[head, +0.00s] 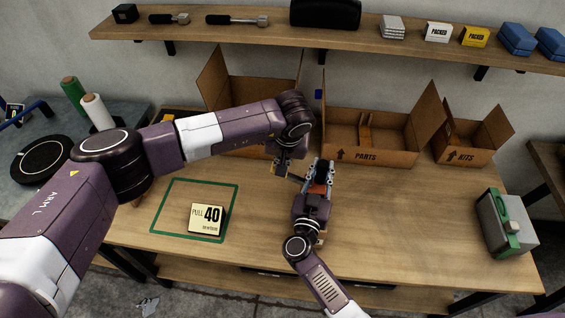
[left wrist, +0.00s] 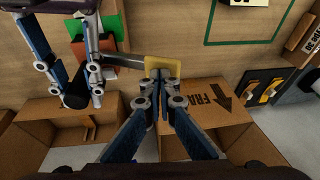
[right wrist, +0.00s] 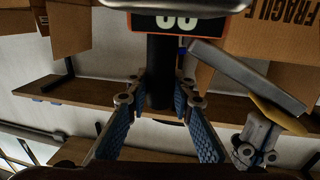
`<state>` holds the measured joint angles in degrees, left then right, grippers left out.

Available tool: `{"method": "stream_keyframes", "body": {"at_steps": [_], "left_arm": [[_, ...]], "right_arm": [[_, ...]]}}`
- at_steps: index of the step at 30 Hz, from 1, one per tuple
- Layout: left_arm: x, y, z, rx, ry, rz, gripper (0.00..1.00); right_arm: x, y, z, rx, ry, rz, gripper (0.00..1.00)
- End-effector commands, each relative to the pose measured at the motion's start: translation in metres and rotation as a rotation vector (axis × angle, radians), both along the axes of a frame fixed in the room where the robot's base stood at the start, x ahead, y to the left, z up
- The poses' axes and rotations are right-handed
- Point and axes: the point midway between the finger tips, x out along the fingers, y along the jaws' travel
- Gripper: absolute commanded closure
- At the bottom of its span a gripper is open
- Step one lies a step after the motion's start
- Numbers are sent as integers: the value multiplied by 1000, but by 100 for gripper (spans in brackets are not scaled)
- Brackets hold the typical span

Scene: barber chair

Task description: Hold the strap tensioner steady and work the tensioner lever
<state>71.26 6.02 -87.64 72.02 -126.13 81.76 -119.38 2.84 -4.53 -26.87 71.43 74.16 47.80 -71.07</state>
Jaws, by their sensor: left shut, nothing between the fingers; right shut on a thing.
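The strap tensioner (head: 318,188) is small and mostly covered by my right gripper (head: 322,175) in the head view. In the right wrist view, that gripper is shut around its dark upright handle (right wrist: 160,72). An orange counter panel (right wrist: 176,21) shows above, its digits partly cut off. The tensioner lever (right wrist: 245,75) is a grey bar slanting right to a yellow end, which also shows in the left wrist view (left wrist: 165,65). My left gripper (left wrist: 160,76) is shut and empty at that yellow end. I cannot tell whether it touches it.
Open cardboard boxes, one marked PARTS (head: 365,140), stand behind the grippers. A PULL 40 card (head: 206,218) lies in the green outline (head: 157,228) at left. A grey-green case (head: 507,224) sits at right. The bench between card and case is mostly clear.

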Motion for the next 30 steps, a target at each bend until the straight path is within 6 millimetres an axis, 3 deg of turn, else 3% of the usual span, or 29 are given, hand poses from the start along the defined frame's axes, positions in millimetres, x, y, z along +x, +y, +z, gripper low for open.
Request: {"method": "stream_keyframes", "body": {"at_steps": [16, 30], "left_arm": [[2, 24, -31, -294, 57, 5, 100], [2, 31, -50, -466, 86, 2, 100]], "right_arm": [[0, 0, 1, 3, -2, -1, 100], [0, 0, 1, 4, -3, -1, 100]]}}
